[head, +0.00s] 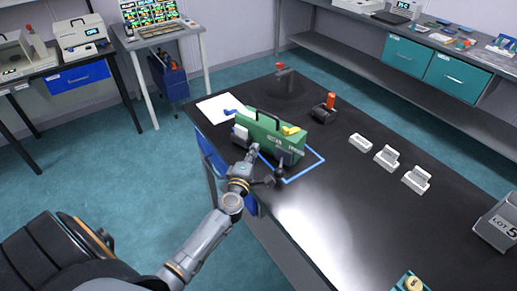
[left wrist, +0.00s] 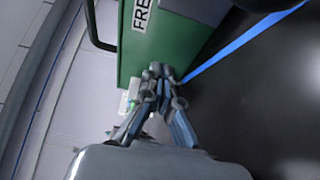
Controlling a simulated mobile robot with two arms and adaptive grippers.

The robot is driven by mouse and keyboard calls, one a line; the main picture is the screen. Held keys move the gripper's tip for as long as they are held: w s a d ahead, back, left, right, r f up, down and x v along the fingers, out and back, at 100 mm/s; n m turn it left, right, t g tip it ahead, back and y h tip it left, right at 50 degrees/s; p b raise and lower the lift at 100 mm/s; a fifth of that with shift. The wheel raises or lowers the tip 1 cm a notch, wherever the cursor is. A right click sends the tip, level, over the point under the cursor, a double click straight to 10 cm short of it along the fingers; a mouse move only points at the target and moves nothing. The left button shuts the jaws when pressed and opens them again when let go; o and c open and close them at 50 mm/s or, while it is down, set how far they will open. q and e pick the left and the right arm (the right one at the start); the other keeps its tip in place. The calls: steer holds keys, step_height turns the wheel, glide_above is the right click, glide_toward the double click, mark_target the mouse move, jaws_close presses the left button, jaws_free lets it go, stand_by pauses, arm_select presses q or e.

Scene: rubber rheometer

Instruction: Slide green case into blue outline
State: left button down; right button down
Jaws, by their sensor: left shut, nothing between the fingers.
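The green case (head: 266,137) with a black handle stands upright on the black table. The blue outline (head: 308,171) is taped on the table top, and the case stands at its back left side, with part of the outline hidden behind case and gripper. My left gripper (head: 265,170) is at the near face of the case, shut and empty. In the left wrist view the shut fingertips (left wrist: 162,72) are close against the green case (left wrist: 165,45), and the blue outline (left wrist: 245,38) runs off to the right. Whether the fingers touch the case I cannot tell. My right gripper is not in view.
The black table (head: 370,220) is clear in front of the outline. White blocks (head: 386,157) stand to the right, a black block with a red top (head: 325,110) behind. A white sheet (head: 218,107) lies at the back left. A grey bin (head: 497,228) stands at the far right.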

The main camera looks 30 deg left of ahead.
mark_target(269, 145)
arm_select(q)
steer(key=shift+w+d, duration=0.4)
steer(key=shift+w, duration=0.4)
steer(key=w, duration=0.1)
steer(key=w+d, duration=0.1)
steer(key=w, duration=0.1)
steer(key=shift+w+d, duration=0.1)
steer(key=shift+d, duration=0.25)
steer(key=shift+w+d, duration=0.15)
steer(key=shift+w, duration=0.05)
steer(key=shift+s, duration=0.15)
